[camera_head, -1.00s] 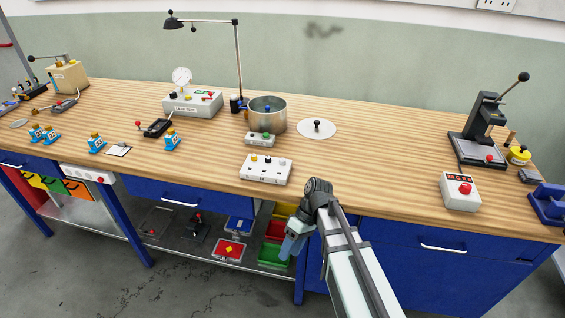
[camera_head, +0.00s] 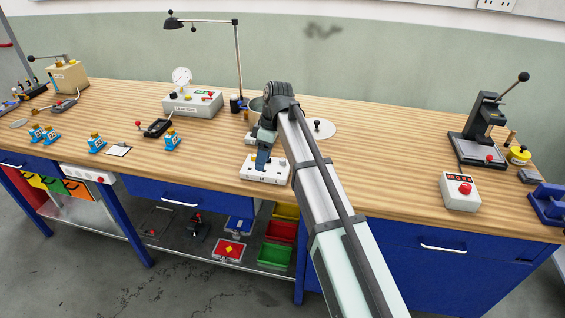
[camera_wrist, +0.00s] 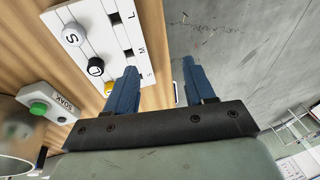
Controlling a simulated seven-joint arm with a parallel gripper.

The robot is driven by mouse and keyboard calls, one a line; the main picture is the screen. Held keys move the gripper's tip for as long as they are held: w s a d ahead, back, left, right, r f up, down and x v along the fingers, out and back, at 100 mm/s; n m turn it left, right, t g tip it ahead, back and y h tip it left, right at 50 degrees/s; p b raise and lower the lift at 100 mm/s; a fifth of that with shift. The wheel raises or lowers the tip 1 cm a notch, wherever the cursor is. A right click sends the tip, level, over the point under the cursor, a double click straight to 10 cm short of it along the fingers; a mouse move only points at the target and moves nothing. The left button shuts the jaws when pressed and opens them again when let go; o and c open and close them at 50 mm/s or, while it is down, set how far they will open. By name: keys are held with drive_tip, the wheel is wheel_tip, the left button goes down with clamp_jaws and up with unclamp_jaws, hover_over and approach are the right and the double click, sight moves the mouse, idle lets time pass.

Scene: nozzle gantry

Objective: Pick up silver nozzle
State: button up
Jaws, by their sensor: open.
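The silver nozzle (camera_wrist: 72,35), pale with an S on its top, stands in the white block (camera_wrist: 120,25) in the wrist view. In the head view it shows at the right of the block (camera_head: 282,162). A black nozzle (camera_wrist: 95,67) marked L stands beside it, and a yellow nozzle (camera_wrist: 109,89) is partly hidden by a finger. My gripper (camera_wrist: 160,66) is open with nothing between its blue fingers. In the head view my gripper (camera_head: 261,164) is over the block and covers part of it. The silver nozzle lies outside the fingers, up and left in the wrist view.
A box labelled SOAK with a green button (camera_wrist: 38,108) and a metal pot (camera_wrist: 12,146) are close by. A white disc (camera_head: 322,130) lies to the right. The bench's front edge is close to the block.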

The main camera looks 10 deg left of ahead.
drive_tip(key=w+d+r+n+t+h, duration=0.2)
drive_tip(key=w+d+r, duration=0.3)
drive_tip(key=w+r, duration=0.3)
hover_over(282, 159)
drive_tip(key=d, duration=0.1)
drive_tip(key=f, duration=0.6)
drive_tip(key=shift+s+f, duration=0.3)
drive_tip(key=shift+s, duration=0.05)
drive_tip(key=shift+w+a+f, duration=0.1)
drive_tip(key=shift+a+f, duration=0.05)
drive_tip(key=shift+f, duration=0.9)
drive_tip(key=shift+w+a+f, duration=0.1)
drive_tip(key=shift+f, duration=1)
drive_tip(key=shift+w+a+f, duration=0.1)
drive_tip(key=shift+a+f, duration=0.05)
drive_tip(key=shift+f, duration=0.9)
clamp_jaws()
